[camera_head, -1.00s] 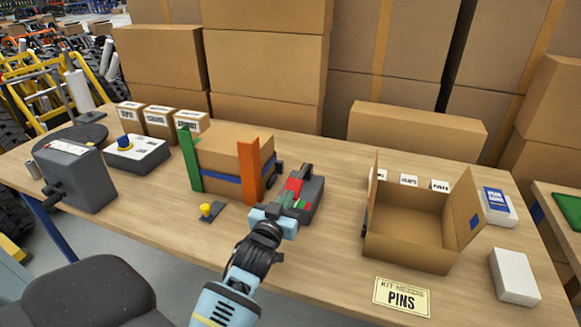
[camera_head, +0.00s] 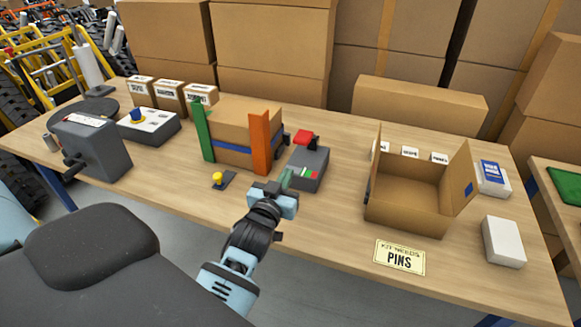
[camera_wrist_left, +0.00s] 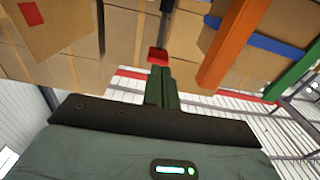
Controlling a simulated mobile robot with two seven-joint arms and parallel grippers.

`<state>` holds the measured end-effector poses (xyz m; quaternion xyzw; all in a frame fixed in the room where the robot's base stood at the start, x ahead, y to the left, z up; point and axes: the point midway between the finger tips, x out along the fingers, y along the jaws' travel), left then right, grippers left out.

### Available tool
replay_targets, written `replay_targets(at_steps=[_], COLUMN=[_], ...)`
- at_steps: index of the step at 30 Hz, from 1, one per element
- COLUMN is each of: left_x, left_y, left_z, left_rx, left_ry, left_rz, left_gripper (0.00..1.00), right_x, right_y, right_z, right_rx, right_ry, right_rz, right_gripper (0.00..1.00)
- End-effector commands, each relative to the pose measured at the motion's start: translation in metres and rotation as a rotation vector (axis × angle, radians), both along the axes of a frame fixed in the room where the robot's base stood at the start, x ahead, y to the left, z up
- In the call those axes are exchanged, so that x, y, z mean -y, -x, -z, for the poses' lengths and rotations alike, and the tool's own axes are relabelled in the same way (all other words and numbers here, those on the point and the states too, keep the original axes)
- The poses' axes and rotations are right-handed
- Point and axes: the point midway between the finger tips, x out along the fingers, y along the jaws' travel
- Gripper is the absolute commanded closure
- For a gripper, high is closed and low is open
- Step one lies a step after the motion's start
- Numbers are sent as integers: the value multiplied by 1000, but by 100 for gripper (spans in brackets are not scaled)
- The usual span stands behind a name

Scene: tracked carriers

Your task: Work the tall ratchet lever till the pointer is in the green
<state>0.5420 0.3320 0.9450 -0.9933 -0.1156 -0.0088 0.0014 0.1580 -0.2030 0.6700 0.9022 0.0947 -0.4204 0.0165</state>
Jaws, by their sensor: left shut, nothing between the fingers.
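The ratchet unit (camera_head: 318,163) is a grey box right of the orange post. Its lever (camera_head: 304,138) has a red grip and shows at the box's far end; the red grip also shows in the left wrist view (camera_wrist_left: 158,55), just beyond my fingertips. The gauge (camera_head: 307,174) on the near end has red, pale and green patches; the pointer is too small to read. My left gripper (camera_head: 286,180) is shut and empty, at the near left side of the unit, apart from the red grip. Its dark green fingers (camera_wrist_left: 160,88) are together. My right gripper is not in view.
An orange post (camera_head: 260,142) and a strapped carton (camera_head: 235,125) stand left of the unit. A small yellow-knobbed piece (camera_head: 218,179) lies in front. An open carton (camera_head: 405,215) stands to the right. Bare tabletop (camera_head: 330,220) lies between.

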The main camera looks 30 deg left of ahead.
Motion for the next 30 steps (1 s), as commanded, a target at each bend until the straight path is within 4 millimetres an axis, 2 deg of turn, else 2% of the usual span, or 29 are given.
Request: replay_targets(at_steps=[3,10,30], left_x=[5,11,12], left_y=[22,45,49], left_z=[6,9,7], left_rx=[0,3,8], left_ry=[1,-1,-2], left_rz=[0,1,0], left_gripper=[100,100,100], right_x=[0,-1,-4], right_y=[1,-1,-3], right_z=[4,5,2], right_rx=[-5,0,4], right_ry=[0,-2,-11], right_rz=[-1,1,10], right_gripper=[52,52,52])
